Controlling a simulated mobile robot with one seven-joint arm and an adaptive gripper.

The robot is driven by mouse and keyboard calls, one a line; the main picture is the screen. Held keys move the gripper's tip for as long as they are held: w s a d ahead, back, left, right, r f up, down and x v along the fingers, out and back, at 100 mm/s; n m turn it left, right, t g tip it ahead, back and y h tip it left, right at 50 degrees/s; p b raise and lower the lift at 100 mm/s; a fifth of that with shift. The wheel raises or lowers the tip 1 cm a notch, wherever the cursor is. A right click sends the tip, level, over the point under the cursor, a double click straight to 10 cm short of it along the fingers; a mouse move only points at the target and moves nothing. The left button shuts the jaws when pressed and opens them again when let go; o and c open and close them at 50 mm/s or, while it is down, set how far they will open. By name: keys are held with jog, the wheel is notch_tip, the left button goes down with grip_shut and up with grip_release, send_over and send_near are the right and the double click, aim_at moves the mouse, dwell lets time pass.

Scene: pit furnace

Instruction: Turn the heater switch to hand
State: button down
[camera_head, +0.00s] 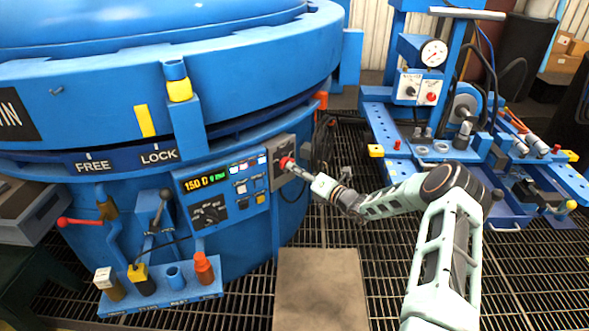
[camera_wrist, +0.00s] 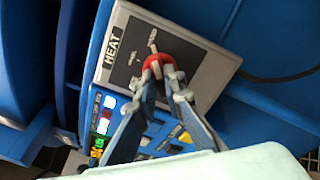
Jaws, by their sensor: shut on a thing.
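The heater switch is a red knob (camera_wrist: 158,62) on a grey plate labelled HEAT (camera_wrist: 195,65), seen in the wrist view. My gripper (camera_wrist: 160,72) has its fingertips closed around the red knob. In the head view the grey plate (camera_head: 277,172) is on the front of the blue furnace, right of the lit control panel, and the red knob (camera_head: 287,163) shows at the tip of my gripper (camera_head: 292,167). The fingers cover part of the knob and the plate.
The control panel (camera_head: 221,190) with a lit display and buttons is left of the switch. A small shelf (camera_head: 160,300) with several fittings juts out below. A blue workbench machine (camera_head: 450,130) stands at the right. Grating floor surrounds a flat plate (camera_head: 320,290) below my arm.

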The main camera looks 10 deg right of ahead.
jog(key=c, duration=2)
grip_release()
jog(key=v, duration=1.2)
jog(key=shift+a, duration=0.15)
